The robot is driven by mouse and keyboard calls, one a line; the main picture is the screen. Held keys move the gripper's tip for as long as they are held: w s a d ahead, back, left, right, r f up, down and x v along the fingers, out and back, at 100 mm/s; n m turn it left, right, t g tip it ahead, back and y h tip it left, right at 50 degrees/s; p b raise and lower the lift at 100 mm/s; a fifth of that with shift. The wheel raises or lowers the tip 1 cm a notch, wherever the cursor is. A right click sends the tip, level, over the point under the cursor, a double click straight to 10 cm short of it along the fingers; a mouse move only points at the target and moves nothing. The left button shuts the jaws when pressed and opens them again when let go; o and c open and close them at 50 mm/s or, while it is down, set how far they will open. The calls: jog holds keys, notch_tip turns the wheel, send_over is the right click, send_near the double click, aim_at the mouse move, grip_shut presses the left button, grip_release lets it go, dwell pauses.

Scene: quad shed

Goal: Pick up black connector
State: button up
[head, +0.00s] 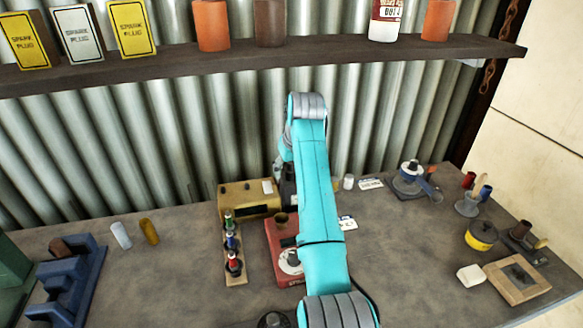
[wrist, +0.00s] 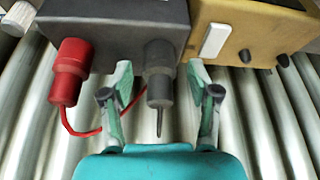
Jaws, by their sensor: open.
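In the wrist view the black connector (wrist: 160,70) sticks out of the face of a dark grey box (wrist: 110,22), with a thin pin-like tip pointing away from the box. My gripper (wrist: 160,82) is open, with one finger on each side of the connector. Gaps show between the connector and both fingers. A red connector (wrist: 69,72) with a red cable is on the same box, left of my left finger. In the head view my arm hides the gripper and the connector; only a dark bit of the box (head: 288,186) shows beside the arm.
A tan box (head: 248,197) with a white switch stands beside the dark box. A red device (head: 277,235) and a rack of small bottles (head: 234,255) are in front. The corrugated wall is close behind. A shelf (head: 260,55) runs above.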

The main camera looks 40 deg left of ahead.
grip_shut()
jog(key=shift+r, duration=0.1)
dwell(0.4)
